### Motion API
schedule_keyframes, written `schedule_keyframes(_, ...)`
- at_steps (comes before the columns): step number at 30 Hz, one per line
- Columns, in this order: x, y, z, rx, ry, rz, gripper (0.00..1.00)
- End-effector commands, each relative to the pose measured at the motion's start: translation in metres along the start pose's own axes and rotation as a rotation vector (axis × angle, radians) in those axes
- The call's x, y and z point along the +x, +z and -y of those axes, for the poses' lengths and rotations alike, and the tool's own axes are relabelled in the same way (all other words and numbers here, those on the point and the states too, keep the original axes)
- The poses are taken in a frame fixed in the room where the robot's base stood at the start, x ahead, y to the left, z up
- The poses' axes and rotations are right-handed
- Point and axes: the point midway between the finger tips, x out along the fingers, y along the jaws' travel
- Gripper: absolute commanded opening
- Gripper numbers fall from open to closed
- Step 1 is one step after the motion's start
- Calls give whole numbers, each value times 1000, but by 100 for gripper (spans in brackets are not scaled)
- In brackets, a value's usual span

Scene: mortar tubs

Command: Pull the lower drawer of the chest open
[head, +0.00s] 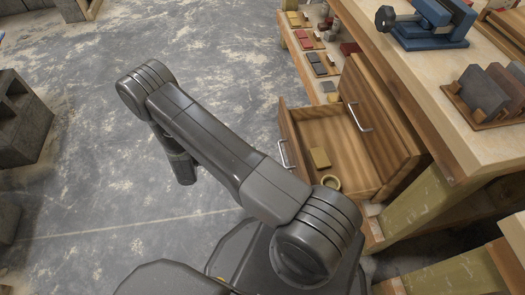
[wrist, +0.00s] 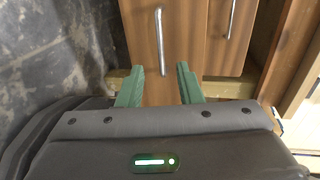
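The wooden chest (head: 378,112) stands under the bench in the head view. Its lower drawer (head: 297,122) is pulled out, with its inside in view. The lower drawer's metal handle (head: 284,155) is on the front, facing left. The upper drawer (head: 373,98) is shut and has a similar handle (head: 360,117). In the wrist view my gripper (wrist: 160,87) is open, with two green fingers apart and nothing between them. A wooden front with a bar handle (wrist: 160,40) lies just beyond the fingertips, not touching them. My gripper is hidden in the head view.
A workbench (head: 440,95) with a blue vise (head: 432,22) stands above right. Grey concrete blocks (head: 18,118) stand at far left. The floor (head: 225,60) between is clear.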

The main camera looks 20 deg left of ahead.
Motion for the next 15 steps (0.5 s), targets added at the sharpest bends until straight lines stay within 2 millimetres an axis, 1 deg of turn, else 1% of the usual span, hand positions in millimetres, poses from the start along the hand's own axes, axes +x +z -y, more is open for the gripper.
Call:
schedule_keyframes(1, -9, 0, 0, 1, 1, 4, 32)
schedule_keyframes(6, -24, 0, 0, 0, 0, 2, 32)
schedule_keyframes(15, -26, 0, 0, 0, -1, 0, 32)
